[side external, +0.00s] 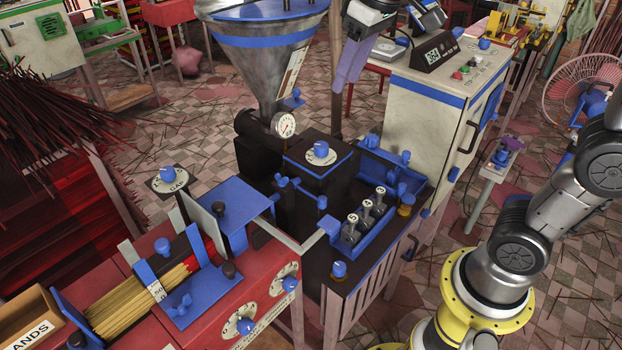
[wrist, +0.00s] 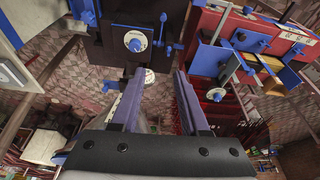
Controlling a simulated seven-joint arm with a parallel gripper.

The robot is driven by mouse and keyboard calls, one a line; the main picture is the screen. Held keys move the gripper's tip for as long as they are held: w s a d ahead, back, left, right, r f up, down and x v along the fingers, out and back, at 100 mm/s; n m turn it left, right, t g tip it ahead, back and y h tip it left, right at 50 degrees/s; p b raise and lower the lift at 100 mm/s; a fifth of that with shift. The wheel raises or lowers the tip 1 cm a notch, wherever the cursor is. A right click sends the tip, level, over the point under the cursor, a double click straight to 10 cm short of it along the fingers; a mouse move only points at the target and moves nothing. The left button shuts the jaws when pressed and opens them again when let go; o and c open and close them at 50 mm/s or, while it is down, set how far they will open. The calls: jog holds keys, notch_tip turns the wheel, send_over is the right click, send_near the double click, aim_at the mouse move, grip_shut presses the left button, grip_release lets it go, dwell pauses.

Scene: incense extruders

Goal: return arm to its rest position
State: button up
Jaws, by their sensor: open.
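My gripper (side external: 349,66) hangs at the top centre of the side view, its purple fingers pointing down and slightly left. In that view it appears between the metal hopper (side external: 262,50) and the white control cabinet (side external: 440,85). The wrist view shows the two purple fingers of my gripper (wrist: 158,72) spread apart, with nothing between them. My yellow-and-grey arm rises at the right of the side view; its upper links run out of frame.
The dark extruder (side external: 318,185) stands below, with a pressure gauge (side external: 284,125) and three numbered dies (side external: 365,215) in a blue tray. A red bench (side external: 215,300) with incense sticks (side external: 140,298) is at lower left. A pink fan (side external: 585,90) stands at right.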

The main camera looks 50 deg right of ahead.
jog(key=s+d+f+t, duration=0.1)
jog(key=s+f, duration=0.3)
jog(key=s, duration=0.4)
jog(key=s+f+t, duration=0.1)
jog(key=s+f, duration=0.4)
jog(key=s, duration=0.4)
jog(key=shift+d+f+m, duration=0.3)
jog(key=shift+d+m, duration=0.1)
